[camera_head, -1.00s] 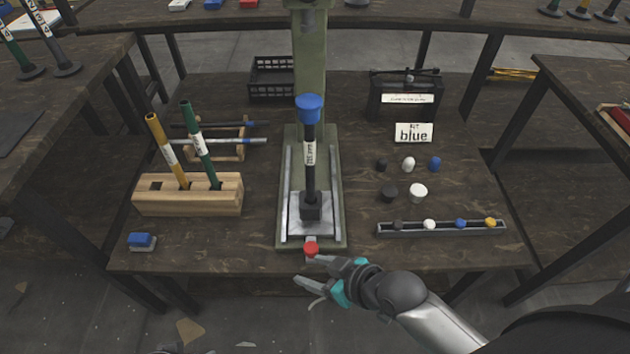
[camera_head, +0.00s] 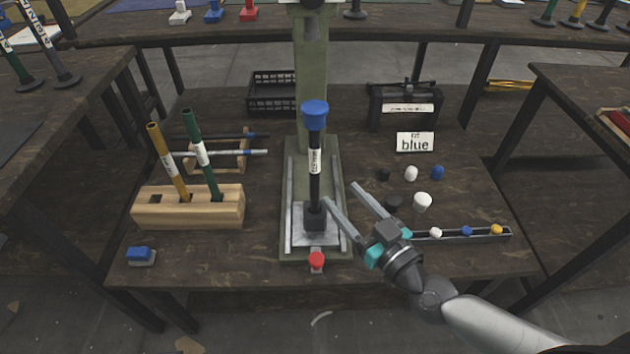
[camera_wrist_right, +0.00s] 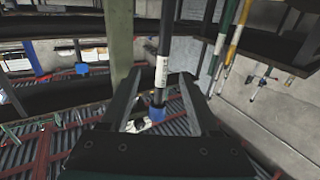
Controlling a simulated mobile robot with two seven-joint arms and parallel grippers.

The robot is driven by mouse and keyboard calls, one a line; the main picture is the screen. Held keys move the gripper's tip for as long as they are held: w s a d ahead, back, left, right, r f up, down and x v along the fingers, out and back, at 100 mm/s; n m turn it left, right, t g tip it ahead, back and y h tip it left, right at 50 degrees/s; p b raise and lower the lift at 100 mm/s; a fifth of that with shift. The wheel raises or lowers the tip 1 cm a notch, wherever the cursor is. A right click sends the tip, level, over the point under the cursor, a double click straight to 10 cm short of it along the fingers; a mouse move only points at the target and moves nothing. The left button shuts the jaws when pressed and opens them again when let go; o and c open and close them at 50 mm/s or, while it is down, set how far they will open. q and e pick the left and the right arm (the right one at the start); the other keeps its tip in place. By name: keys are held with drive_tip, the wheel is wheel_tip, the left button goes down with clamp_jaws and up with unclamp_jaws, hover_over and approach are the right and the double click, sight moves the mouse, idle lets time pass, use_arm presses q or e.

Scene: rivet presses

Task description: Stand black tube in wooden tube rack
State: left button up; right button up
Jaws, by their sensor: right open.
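The black tube (camera_head: 314,165) stands upright in the block on the press bed (camera_head: 311,240). It has a white label and a blue cap (camera_head: 315,108) on top. The wooden tube rack (camera_head: 188,210) is to the left and holds a yellow tube (camera_head: 166,160) and a green tube (camera_head: 200,160), both leaning; a square hole at its left end looks empty. My right gripper (camera_head: 341,192) is open and empty, just right of the black tube's lower part. In the right wrist view the black tube (camera_wrist_right: 163,60) shows between the spread fingers, apparently beyond them. My left gripper is out of view.
The green press column (camera_head: 311,85) rises behind the tube, and a red button (camera_head: 316,260) is at the press front. Loose caps and a narrow cap tray (camera_head: 450,235) lie to the right. A blue stamp-like block (camera_head: 140,256) sits front left.

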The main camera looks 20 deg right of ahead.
sight(319, 171)
drive_tip(key=x, duration=0.8)
drive_tip(key=shift+w+a+b, duration=0.1)
drive_tip(key=shift+w+b, duration=0.1)
drive_tip(key=shift+b, duration=0.1)
use_arm(q)
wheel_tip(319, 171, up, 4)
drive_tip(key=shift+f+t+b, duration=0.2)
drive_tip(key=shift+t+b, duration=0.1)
drive_tip(key=shift+b, duration=0.2)
use_arm(e)
drive_tip(key=x, duration=0.4)
drive_tip(key=shift+w+a, duration=0.35)
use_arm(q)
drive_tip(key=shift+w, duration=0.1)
use_arm(e)
clamp_jaws()
